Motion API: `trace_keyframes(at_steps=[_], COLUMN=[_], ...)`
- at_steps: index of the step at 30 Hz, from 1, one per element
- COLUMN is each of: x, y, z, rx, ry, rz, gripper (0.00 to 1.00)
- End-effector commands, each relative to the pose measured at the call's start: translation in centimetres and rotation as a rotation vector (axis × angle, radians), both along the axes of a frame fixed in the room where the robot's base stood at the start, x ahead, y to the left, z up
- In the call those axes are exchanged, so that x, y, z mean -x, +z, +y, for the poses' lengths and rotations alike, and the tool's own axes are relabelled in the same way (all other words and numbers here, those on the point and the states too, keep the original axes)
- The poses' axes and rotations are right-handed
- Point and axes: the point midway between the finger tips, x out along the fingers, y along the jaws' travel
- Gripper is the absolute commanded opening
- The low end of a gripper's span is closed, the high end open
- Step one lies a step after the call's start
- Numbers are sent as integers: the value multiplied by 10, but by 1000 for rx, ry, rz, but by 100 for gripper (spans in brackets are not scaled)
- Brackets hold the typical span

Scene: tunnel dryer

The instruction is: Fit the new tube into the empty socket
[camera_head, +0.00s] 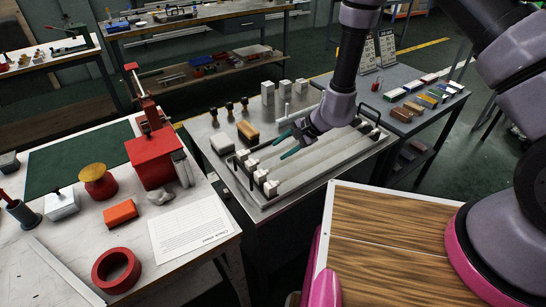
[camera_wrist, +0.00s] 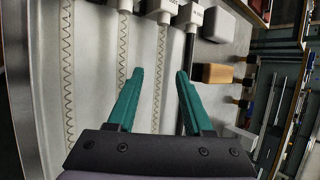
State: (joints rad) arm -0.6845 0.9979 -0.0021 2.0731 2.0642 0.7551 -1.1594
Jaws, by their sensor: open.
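My gripper (camera_head: 287,144) is above the left part of a shallow tray-like fixture (camera_head: 308,190) on the middle table, its two teal fingers apart with nothing between them. Long pale tubes (camera_head: 325,158) lie side by side in the fixture, with white end sockets (camera_head: 261,177) at the left. In the wrist view the gripper (camera_wrist: 160,74) is over clear tubes with coiled wires (camera_wrist: 125,45), running up to white labelled sockets (camera_wrist: 165,10). A dark rod (camera_wrist: 189,48) runs below the rightmost socket. I cannot tell which tube is the new one or which socket is empty.
A wooden block (camera_head: 247,131), a white block (camera_head: 222,143) and upright pale blocks (camera_head: 268,92) stand behind the fixture. The left table holds a red press (camera_head: 152,160), a red ring (camera_head: 116,270) and a paper sheet (camera_head: 188,232). A wood-topped surface (camera_head: 385,245) is in front.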

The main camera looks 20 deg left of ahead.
Motion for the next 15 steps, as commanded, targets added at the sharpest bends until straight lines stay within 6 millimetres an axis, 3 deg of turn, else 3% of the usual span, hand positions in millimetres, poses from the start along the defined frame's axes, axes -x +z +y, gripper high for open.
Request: trace_keyframes(at_steps=[6, 14, 15], x=[-1, -2, -2], y=[-23, -27, -27], z=[19, 21, 21], rx=[0, 1, 1], ry=[2, 1, 1], rz=[0, 0, 0], gripper=[51, 51, 47])
